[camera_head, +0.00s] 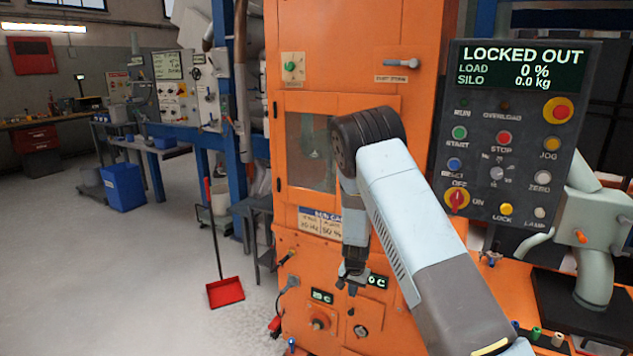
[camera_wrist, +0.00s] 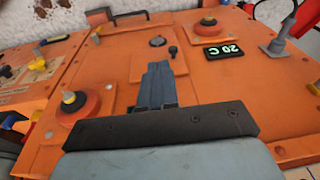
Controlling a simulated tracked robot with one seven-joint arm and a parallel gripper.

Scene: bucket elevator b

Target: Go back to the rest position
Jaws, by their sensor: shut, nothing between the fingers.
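My gripper (camera_head: 352,284) hangs from my bent arm in front of the lower part of the orange elevator housing (camera_head: 345,60). In the wrist view my gripper (camera_wrist: 158,72) is shut and empty, its fingers together over the orange panel (camera_wrist: 120,75). I cannot tell how far the fingertips are from the panel. A small display reading "20 C" (camera_wrist: 223,50) sits right of the fingers in the wrist view.
The control panel (camera_head: 515,130) at right reads "LOCKED OUT", load 0 %, silo 0.0 kg. A red dustpan (camera_head: 225,292) stands on the floor left of the housing. A blue bin (camera_head: 123,187) is farther back. The floor at left is clear.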

